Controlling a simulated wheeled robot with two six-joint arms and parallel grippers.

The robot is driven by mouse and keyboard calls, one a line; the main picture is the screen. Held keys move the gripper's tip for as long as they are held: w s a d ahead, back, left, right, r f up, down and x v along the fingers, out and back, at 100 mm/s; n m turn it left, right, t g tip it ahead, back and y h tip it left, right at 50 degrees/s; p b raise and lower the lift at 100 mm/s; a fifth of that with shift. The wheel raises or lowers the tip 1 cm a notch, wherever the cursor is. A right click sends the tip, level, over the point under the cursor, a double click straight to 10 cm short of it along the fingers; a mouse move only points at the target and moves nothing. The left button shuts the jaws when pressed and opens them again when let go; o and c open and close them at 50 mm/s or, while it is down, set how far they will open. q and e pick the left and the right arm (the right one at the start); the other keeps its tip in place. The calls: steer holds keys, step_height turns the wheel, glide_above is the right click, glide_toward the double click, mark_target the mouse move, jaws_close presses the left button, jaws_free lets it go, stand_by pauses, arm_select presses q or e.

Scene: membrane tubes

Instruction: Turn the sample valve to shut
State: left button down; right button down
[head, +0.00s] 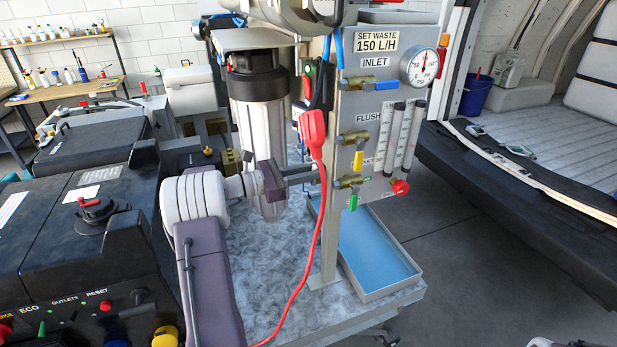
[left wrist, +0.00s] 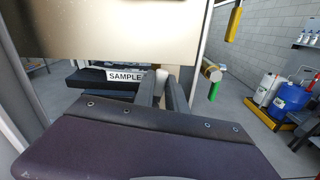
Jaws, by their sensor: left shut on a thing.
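A small SAMPLE label (left wrist: 125,76) shows in the left wrist view, just left of my fingers. My left gripper (head: 312,174) reaches in from the left to the edge of the valve panel; it also shows in the left wrist view (left wrist: 163,90). Its fingers are shut on a part beside the SAMPLE label. That part looks like the sample valve, but the fingers hide most of it, and its handle angle cannot be made out. A brass valve with a green handle (head: 353,202) hanging down is just right of the fingertips. My right gripper is not in view.
Above are a yellow-handled FLUSH valve (head: 358,162) and a blue-handled INLET valve (head: 386,85). A clear filter housing (head: 258,120) stands behind my left wrist. A red cable (head: 312,235) hangs close to the fingers. A blue-floored tray (head: 375,255) lies below the panel.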

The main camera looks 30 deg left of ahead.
arm_select(q)
steer(key=shift+s+d+f+m+b, duration=0.45)
steer(key=shift+f+m+b, duration=0.3)
steer(key=shift+m+b, duration=2.65)
steer(key=shift+s+d+f+m+b, duration=0.55)
steer(key=shift+m+b, duration=1.45)
steer(key=shift+b, duration=2.65)
steer(key=shift+s+d+f+m+b, duration=0.25)
steer(key=shift+f+m+b, duration=0.65)
steer(key=shift+m+b, duration=2.5)
steer(key=shift+w+d+n+b, duration=0.1)
steer(key=shift+n+b, duration=0.55)
steer(key=shift+n, duration=0.05)
steer(key=c, duration=1.4)
jaws_free()
steer(key=shift+o, duration=0.2)
steer(key=shift+r, duration=0.1)
steer(key=v, duration=0.9)
